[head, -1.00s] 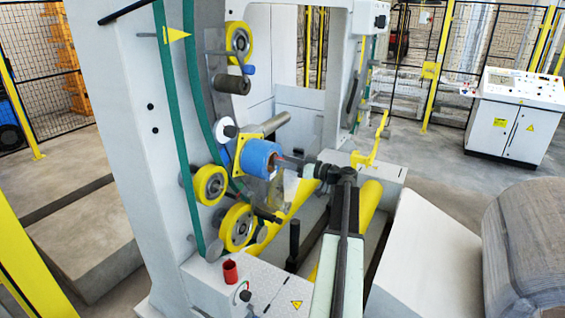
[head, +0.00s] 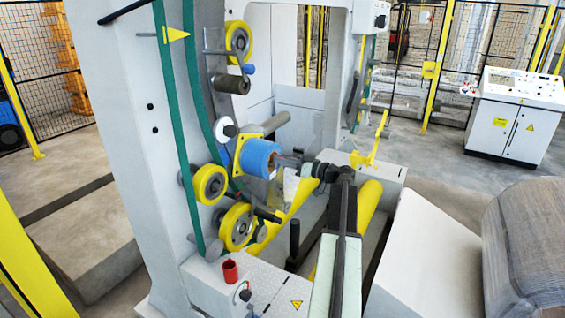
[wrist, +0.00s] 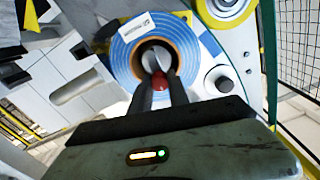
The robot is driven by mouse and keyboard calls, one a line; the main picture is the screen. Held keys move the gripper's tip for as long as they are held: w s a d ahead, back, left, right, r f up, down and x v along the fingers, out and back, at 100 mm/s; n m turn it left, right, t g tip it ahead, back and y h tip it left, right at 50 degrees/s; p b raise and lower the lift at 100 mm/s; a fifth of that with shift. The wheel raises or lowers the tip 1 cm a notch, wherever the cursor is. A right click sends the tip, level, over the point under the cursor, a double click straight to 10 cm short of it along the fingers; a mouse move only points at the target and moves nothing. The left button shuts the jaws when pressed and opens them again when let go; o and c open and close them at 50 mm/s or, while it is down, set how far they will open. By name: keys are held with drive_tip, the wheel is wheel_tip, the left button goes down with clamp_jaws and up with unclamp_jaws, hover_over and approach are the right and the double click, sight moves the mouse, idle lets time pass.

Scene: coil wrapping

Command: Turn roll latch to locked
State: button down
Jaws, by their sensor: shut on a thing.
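The blue roll (head: 258,158) sits on the machine's yellow holder plate (head: 238,152), with clear film (head: 285,188) hanging below it. In the wrist view the face of the roll (wrist: 124,51) shows a white label and a dark core. A red latch knob (wrist: 160,81) with pale metal parts behind it is at the core's middle. My gripper (wrist: 161,88) has its two dark fingers closed on the red knob. In the head view my gripper (head: 283,160) is at the roll's core and hides the latch.
Yellow rollers (head: 238,226) stand below and left of the roll, close to the arm. A control desk (head: 508,115) stands at the far right, beyond a large wrapped coil (head: 525,240).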

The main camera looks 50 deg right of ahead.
drive_tip(key=shift+d+m, duration=0.1)
drive_tip(key=shift+m, duration=0.2)
wheel_tip(320, 180, down, 6)
drive_tip(key=d+m+b, duration=0.1)
drive_tip(key=m+b, duration=0.1)
drive_tip(key=m, duration=0.9)
drive_tip(key=d+m+b, duration=0.1)
drive_tip(key=m+b, duration=0.2)
drive_tip(key=m, duration=0.9)
drive_tip(key=shift+w+d+r, duration=0.25)
drive_tip(key=shift+w+d, duration=0.05)
drive_tip(key=shift+w, duration=0.05)
drive_tip(key=c, duration=1.3)
unclamp_jaws()
drive_tip(key=shift+o, duration=0.2)
drive_tip(key=v, duration=0.7)
drive_tip(key=shift+s, duration=0.4)
